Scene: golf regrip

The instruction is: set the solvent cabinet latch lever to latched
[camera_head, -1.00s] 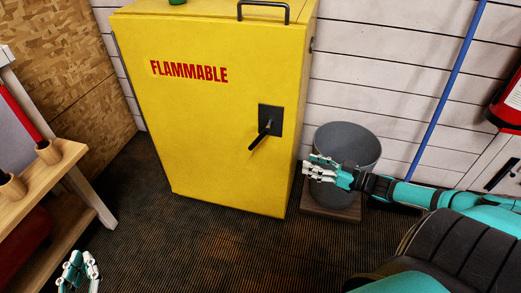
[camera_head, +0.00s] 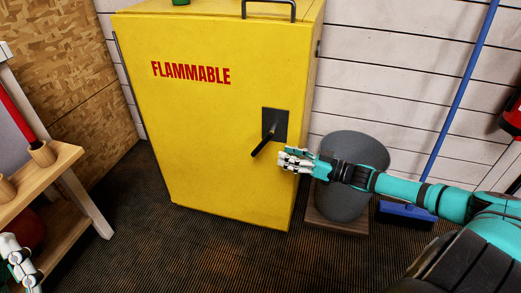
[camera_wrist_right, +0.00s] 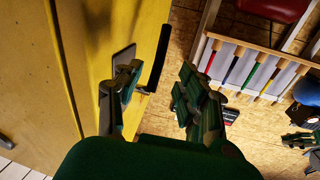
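The yellow solvent cabinet (camera_head: 200,130) has a dark latch plate (camera_head: 280,118) on its door. The black latch lever (camera_head: 264,146) slants down and left from the plate. My right gripper (camera_head: 281,160) is just below and right of the lever, with a small gap between them in the head view. In the right wrist view its fingers (camera_wrist_right: 160,98) are spread, and the lever (camera_wrist_right: 160,55) shows between and beyond them. The near finger partly hides the plate (camera_wrist_right: 123,58). My left gripper (camera_head: 14,262) is low at the left edge, partly cut off; its fingers look spread and empty.
A grey bin (camera_head: 358,150) stands right of the cabinet, behind my right forearm. A blue broom (camera_head: 455,100) leans on the white wall. A wooden bench (camera_head: 60,165) stands at the left. The dark floor (camera_head: 180,250) before the cabinet is clear.

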